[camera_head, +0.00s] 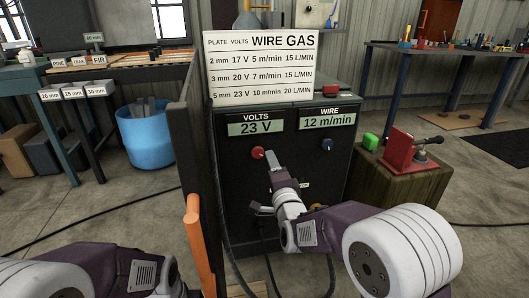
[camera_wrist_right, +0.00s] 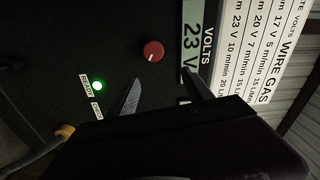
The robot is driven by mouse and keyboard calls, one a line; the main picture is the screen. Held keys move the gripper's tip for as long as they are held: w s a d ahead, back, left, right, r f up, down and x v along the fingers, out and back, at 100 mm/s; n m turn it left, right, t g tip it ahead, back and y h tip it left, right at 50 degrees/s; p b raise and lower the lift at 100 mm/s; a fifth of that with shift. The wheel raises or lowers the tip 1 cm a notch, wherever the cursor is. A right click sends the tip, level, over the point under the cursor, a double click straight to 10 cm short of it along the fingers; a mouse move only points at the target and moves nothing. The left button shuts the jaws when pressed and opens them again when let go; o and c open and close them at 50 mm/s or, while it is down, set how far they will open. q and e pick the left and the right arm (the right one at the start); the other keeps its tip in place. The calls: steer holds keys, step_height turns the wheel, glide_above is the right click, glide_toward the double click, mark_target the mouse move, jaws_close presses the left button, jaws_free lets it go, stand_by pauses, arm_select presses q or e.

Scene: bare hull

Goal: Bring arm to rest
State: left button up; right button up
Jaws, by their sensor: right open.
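My right gripper (camera_head: 262,182) is open in front of the dark welding machine (camera_head: 235,180). Its two fingers also show spread apart in the right wrist view (camera_wrist_right: 163,82), with nothing between them. The red volts knob (camera_head: 257,153) is just beyond the upper finger; in the wrist view the knob (camera_wrist_right: 152,51) shows clear of both fingers. The volts display (camera_head: 255,124) reads 23 V and the wire display (camera_head: 327,119) reads 12 m/min. My left arm shows only in part at the bottom left, and its gripper is out of view.
A white settings chart (camera_head: 262,67) stands on the machine. A brown panel (camera_head: 190,150) with an orange bar (camera_head: 199,245) stands left of it. A blue bin (camera_head: 146,140) stands left.

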steer(key=s+d+r+h+p, duration=0.1)
steer(key=d+r+h+p, duration=0.1)
steer(key=d+r+p, duration=0.55)
steer(key=s+d+f+n+g, duration=0.3)
steer(key=s+f+g, duration=0.1)
steer(key=s+f, duration=0.25)
steer(key=s+d+f+n+g, duration=0.25)
steer(key=s+f+g, duration=0.25)
steer(key=f, duration=0.3)
steer(key=s+f+n+g, duration=0.4)
steer(key=s, duration=0.5)
steer(key=s+f+n+g, duration=0.4)
steer(key=s, duration=0.4)
step_height(320, 180, up, 38)
steer(key=p, duration=3.8)
steer(key=shift+s+d+f+h, duration=0.15)
steer(key=shift+s+d+h, duration=0.05)
steer(key=shift+d+h, duration=0.15)
